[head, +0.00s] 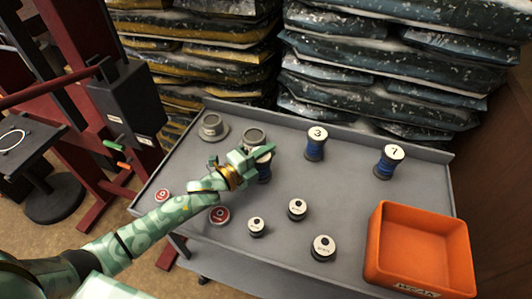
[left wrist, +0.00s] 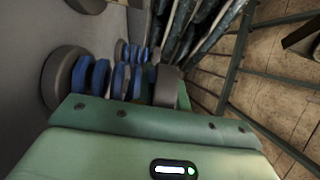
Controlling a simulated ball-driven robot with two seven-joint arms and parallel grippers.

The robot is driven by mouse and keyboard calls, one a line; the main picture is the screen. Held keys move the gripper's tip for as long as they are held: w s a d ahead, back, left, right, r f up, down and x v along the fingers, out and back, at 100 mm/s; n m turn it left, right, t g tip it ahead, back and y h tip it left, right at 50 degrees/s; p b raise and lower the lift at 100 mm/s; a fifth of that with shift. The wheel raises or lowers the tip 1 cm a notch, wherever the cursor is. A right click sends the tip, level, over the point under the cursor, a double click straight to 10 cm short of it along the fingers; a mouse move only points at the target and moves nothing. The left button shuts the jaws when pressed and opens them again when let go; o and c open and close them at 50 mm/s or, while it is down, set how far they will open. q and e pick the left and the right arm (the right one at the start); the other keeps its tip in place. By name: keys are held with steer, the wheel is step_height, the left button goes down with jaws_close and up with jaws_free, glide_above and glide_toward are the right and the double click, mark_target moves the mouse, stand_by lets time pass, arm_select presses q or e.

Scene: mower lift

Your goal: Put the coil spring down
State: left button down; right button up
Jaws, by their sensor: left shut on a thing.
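A blue coil spring (head: 265,173) with a pale top cap is between the jaws of my left gripper (head: 250,163), which is shut on it. The gripper hides part of the spring, and I cannot tell whether its lower end touches the grey bench (head: 350,205). In the left wrist view, blue coils (left wrist: 101,76) with grey ends lie just beyond the green gripper body. Two other blue springs stand upright on the bench, one marked 3 (head: 315,150) and one marked 7 (head: 385,166). My right gripper is not in view.
Two grey round cups (head: 213,127) (head: 254,136) stand at the bench's back left. Several small black-and-white spools (head: 297,209) and two red discs (head: 219,214) sit nearer the front. An orange bin (head: 415,212) is at the right. Stacked bags rise behind; a red frame stands left.

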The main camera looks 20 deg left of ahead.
arm_select(q)
steer(key=shift+f, duration=0.1)
steer(key=c, duration=1.4)
jaws_free()
steer(key=shift+s+a, duration=0.15)
steer(key=shift+s, duration=0.15)
steer(key=p+v, duration=0.1)
steer(key=v, duration=1)
steer(key=shift+s+a, duration=0.15)
steer(key=shift+s, duration=0.05)
